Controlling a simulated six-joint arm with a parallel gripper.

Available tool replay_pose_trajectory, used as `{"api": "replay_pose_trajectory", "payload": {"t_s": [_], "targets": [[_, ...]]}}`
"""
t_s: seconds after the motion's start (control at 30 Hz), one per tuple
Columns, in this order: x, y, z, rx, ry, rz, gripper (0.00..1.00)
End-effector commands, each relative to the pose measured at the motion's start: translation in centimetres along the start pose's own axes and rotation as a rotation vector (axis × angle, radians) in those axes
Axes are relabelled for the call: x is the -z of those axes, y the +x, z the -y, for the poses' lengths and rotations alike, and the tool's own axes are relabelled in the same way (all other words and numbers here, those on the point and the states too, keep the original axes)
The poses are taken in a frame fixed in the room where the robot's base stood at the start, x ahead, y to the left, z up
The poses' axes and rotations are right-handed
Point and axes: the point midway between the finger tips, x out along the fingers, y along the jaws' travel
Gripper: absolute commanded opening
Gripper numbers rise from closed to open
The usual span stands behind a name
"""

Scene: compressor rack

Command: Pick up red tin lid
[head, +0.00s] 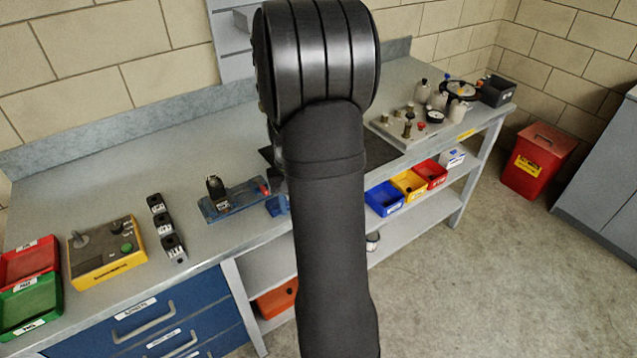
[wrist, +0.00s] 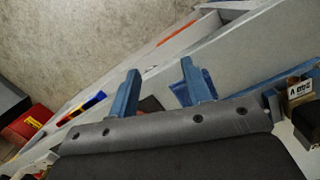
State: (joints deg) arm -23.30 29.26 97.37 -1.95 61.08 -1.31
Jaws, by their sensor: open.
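A red tin (head: 534,172) with a yellow label stands on the floor at the right in the head view. Its red lid (head: 547,137) sits on top and has a small handle. The red tin also shows at the left edge of the wrist view (wrist: 28,124), partly cut off; I cannot make out the lid clearly there. My gripper (wrist: 162,80) shows two blue fingers, spread apart with nothing between them. It is well away from the tin, over the bench side. In the head view my arm hides most of the gripper.
The bench (head: 110,185) carries a yellow control box (head: 106,262), black blocks (head: 165,228), a blue fixture (head: 232,202) and a board with fittings (head: 395,130). Blue, yellow and red bins (head: 408,185) sit below its top. A grey cabinet (head: 605,180) stands right of the tin. Floor in front is clear.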

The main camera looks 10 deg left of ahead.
Motion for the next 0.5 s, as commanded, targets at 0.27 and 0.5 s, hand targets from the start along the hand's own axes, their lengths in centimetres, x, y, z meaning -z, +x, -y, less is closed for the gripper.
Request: {"api": "replay_pose_trajectory", "payload": {"t_s": [0.27, 0.5], "targets": [[5.8, -7.0, -4.2, 0.0, -0.493, -0.067, 0.45], [8.9, -12.9, -7.8, -0.03, -0.895, -0.115, 0.45]]}}
